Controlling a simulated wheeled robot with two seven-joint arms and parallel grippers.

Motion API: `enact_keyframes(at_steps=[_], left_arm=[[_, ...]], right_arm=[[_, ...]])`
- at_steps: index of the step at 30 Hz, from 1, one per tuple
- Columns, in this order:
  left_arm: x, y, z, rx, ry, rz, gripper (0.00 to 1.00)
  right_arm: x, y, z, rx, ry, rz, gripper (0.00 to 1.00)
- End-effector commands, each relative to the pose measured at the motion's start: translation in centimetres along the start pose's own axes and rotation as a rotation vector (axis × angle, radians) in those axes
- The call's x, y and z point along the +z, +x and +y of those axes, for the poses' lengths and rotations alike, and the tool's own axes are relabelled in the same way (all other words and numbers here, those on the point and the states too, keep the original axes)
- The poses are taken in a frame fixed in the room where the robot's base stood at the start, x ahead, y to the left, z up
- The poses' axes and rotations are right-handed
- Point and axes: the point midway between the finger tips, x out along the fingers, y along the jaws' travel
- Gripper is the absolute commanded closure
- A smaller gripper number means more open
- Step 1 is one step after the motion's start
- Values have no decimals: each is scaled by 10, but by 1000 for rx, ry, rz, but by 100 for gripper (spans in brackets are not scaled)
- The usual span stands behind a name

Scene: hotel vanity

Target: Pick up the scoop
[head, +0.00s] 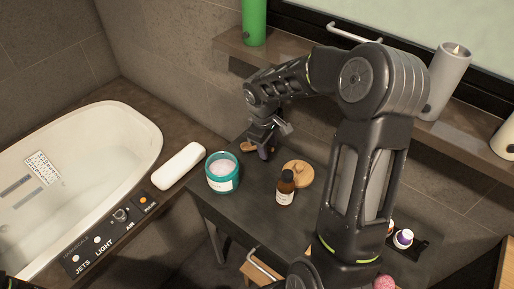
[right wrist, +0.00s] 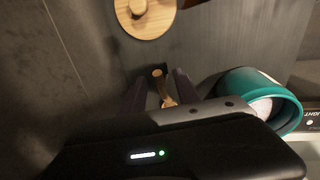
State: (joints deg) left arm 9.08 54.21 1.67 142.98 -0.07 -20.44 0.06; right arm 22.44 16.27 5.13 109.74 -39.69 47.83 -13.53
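The small wooden scoop (head: 248,147) lies on the dark vanity top near the wall, partly hidden by my right gripper (head: 262,152). In the right wrist view the scoop (right wrist: 166,98) shows between the two dark fingers of my right gripper (right wrist: 157,84). The fingers are apart, one on each side of the scoop, with gaps visible. I cannot tell how far the fingertips are above the surface. My left gripper is not in view.
A teal jar (head: 222,173) of white contents stands left of my gripper, close by. A round wooden lid (head: 297,174) and an amber bottle (head: 285,188) stand to the right. The bathtub (head: 95,165) is left. A shelf (head: 295,65) runs along the wall.

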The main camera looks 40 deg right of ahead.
Motion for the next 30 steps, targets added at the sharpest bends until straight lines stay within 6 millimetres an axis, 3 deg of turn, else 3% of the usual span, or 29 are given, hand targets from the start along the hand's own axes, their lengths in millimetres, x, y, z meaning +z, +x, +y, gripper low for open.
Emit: enact_keyframes(at_steps=[9, 23, 30], left_arm=[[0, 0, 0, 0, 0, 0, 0], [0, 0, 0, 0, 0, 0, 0], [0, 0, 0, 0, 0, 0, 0]], right_arm=[[0, 0, 0, 0, 0, 0, 63], [0, 0, 0, 0, 0, 0, 100], [0, 0, 0, 0, 0, 0, 100]])
